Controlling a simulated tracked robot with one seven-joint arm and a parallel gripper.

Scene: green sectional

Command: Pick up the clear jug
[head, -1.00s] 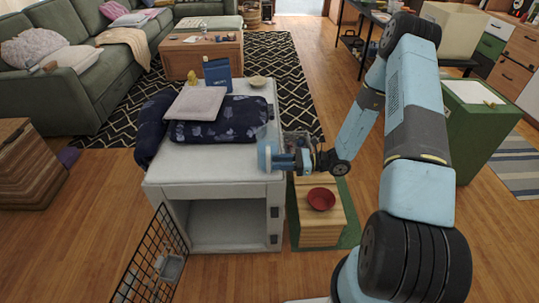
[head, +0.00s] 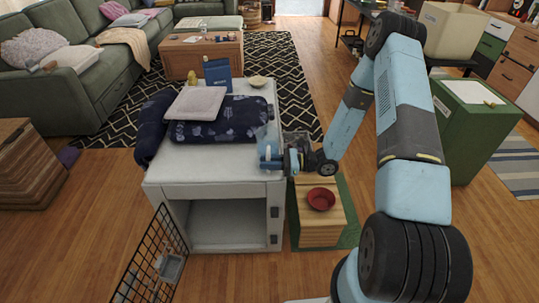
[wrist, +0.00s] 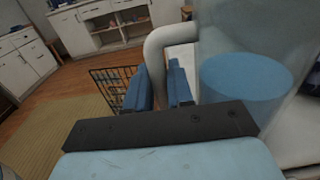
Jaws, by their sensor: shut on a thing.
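The clear jug (head: 264,134) is at the right edge of the white cabinet top, next to the dark blue patterned cushion. In the wrist view the see-through jug (wrist: 225,40) fills the right side, with blue showing inside it and a pale curved handle. My gripper (head: 277,161) is on the jug's right side. In the wrist view its two blue fingers (wrist: 162,88) are on either side of the handle, shut on it. The jug looks about upright. I cannot tell whether its base touches the cabinet top.
A red bowl (head: 321,199) is on a lower wooden unit to the right. An open wire door (head: 150,262) stands at the front left.

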